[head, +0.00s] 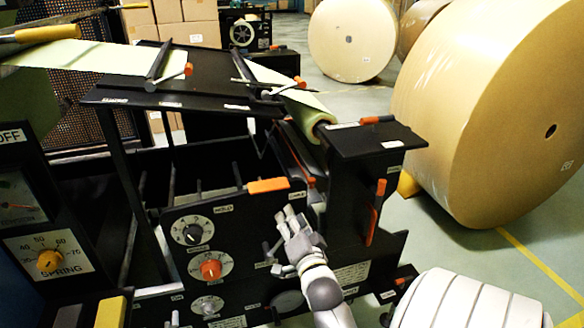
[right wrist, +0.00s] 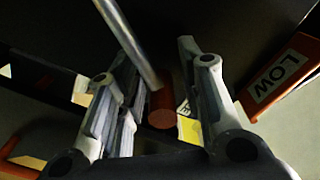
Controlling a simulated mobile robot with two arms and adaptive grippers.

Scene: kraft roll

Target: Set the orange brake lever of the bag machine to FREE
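An orange handle (head: 267,185) lies nearly level on the black front of the bag machine (head: 245,215). A label that seems to read HOLD is below its left end; the label by its right end is too small to read. My right gripper (head: 288,228) is just below and right of this handle, apart from it in the head view. In the right wrist view the right gripper's fingers (right wrist: 160,95) are spread, with a metal rod (right wrist: 130,45) and its red-orange end (right wrist: 162,108) showing between them. I cannot tell whether the fingers touch it. My left gripper is not in view.
Dials (head: 192,230) and an orange knob (head: 211,269) sit left of the right gripper. Another orange lever (head: 374,212) stands upright to its right. An orange piece marked LOW (right wrist: 283,77) is beside the right finger in the wrist view. Large paper rolls (head: 470,110) stand at the right.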

